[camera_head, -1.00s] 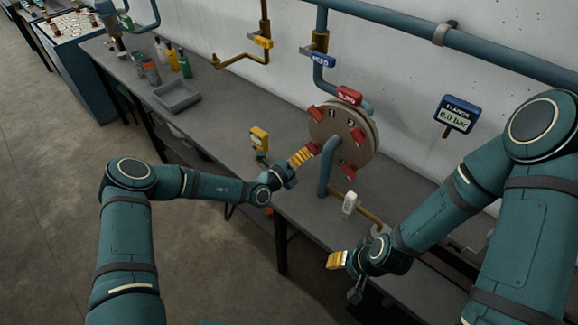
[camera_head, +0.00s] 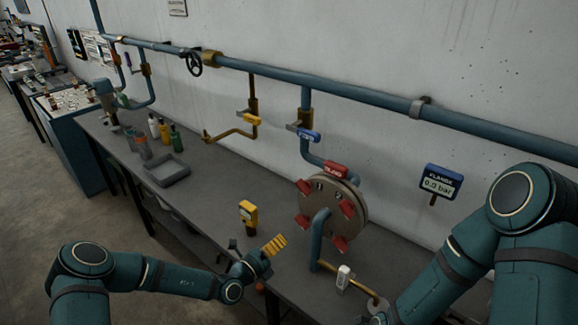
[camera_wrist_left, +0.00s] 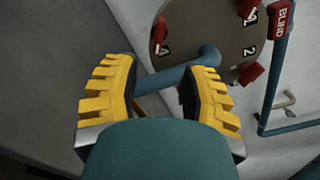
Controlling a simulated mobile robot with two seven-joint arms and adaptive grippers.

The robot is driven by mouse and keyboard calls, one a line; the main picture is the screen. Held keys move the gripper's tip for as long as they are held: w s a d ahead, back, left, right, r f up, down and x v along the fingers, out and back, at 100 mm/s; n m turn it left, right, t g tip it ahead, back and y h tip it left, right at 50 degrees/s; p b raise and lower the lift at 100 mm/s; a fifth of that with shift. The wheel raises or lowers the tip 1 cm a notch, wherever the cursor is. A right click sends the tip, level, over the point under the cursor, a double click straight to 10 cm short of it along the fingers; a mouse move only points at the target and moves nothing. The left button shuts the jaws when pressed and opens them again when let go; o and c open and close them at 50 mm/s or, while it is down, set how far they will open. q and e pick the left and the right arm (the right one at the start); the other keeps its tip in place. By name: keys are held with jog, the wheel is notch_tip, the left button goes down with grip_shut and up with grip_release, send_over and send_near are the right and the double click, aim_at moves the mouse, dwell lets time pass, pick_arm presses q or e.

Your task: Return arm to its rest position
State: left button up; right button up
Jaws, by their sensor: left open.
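My left arm reaches in from the lower left. Its yellow-fingered gripper (camera_head: 274,246) is apart from the round brown flange (camera_head: 325,222), to its lower left. In the left wrist view the two yellow fingers (camera_wrist_left: 160,80) stand wide apart with nothing held. The flange (camera_wrist_left: 178,42) with red clamps and a blue pipe lies beyond them. My right arm (camera_head: 475,255) rises at the right edge of the head view. Its gripper is hidden below the frame.
A grey workbench (camera_head: 215,200) carries a yellow handheld device (camera_head: 249,213) close to my left gripper, a grey tray (camera_head: 166,170) and several bottles. A white-handled valve (camera_head: 343,278) sits near my right arm. A blue gauge (camera_head: 440,184) hangs on the wall.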

pick_arm(q)
jog(key=s+d+f+m+g+h+b, duration=0.15)
jog(key=s+d+f+m+g, duration=0.25)
jog(key=s+m+g, duration=0.4)
jog(key=s+d+f+m+g+h+b, duration=0.15)
jog(key=s+d+f+m+g, duration=0.3)
jog(key=s+m, duration=0.5)
jog(key=s+a+f+m+g+y+b, duration=0.35)
jog(key=s+f+m+y, duration=0.2)
jog(key=s+m, duration=0.3)
jog(key=a+f+m+t+y+b, duration=0.2)
jog(key=a+m, duration=0.5)
jog(key=m, duration=0.5)
jog(key=shift+s+a+m+t+y+b, duration=0.35)
jog(key=shift+t+y, duration=0.35)
jog(key=shift+y, duration=0.45)
